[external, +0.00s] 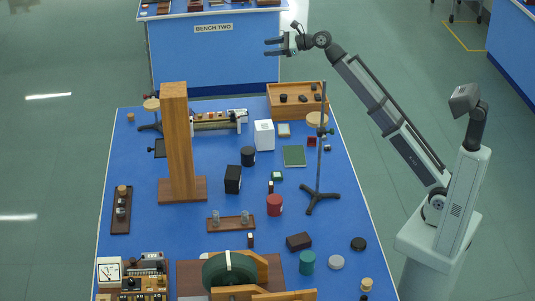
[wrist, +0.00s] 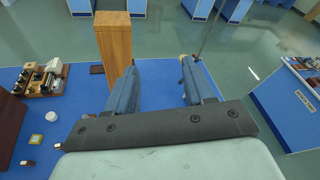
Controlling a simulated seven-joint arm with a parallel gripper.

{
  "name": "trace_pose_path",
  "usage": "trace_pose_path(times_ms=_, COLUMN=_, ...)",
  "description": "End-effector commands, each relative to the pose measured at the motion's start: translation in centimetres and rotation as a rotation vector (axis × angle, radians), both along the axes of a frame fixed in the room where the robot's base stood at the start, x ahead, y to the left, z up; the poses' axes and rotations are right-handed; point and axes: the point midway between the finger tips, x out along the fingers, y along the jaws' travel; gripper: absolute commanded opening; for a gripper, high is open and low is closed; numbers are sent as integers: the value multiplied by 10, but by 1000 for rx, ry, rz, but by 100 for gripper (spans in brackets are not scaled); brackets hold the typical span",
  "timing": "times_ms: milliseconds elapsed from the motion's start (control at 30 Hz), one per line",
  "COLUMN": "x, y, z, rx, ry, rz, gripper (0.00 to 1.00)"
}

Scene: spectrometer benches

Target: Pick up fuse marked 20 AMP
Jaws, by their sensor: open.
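My gripper (external: 268,47) is open and empty, raised high near the far end of the blue bench (external: 140,235) and pointing left. In the wrist view its two fingers (wrist: 158,72) are spread apart with nothing between them. No marking reading 20 AMP is legible in either view, so I cannot tell which thing is the fuse. Small dark-and-light pieces stand on the bench: one near the middle (external: 270,187), one nearer the front (external: 250,240). Another small piece (external: 327,149) lies by the right edge. None is near my gripper.
A tall wooden pillar (external: 174,140) and a thin stand (external: 321,150) rise from the bench. A wooden tray (external: 298,110) with dark pieces sits at the far right corner. A white box (external: 264,135), black block (external: 233,180) and red cylinder (external: 274,205) stand mid-bench. Bench two (external: 215,60) is beyond.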

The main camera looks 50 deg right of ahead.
Motion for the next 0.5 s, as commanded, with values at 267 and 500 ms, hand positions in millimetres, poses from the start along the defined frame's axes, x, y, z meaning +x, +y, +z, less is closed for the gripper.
trace_pose_path(times_ms=267, x=-64, y=59, z=-31, rx=-113, ry=-73, rz=55, gripper=53)
trace_pose_path(times_ms=500, x=-115, y=105, z=-72, rx=-284, ry=-148, rz=107, gripper=53)
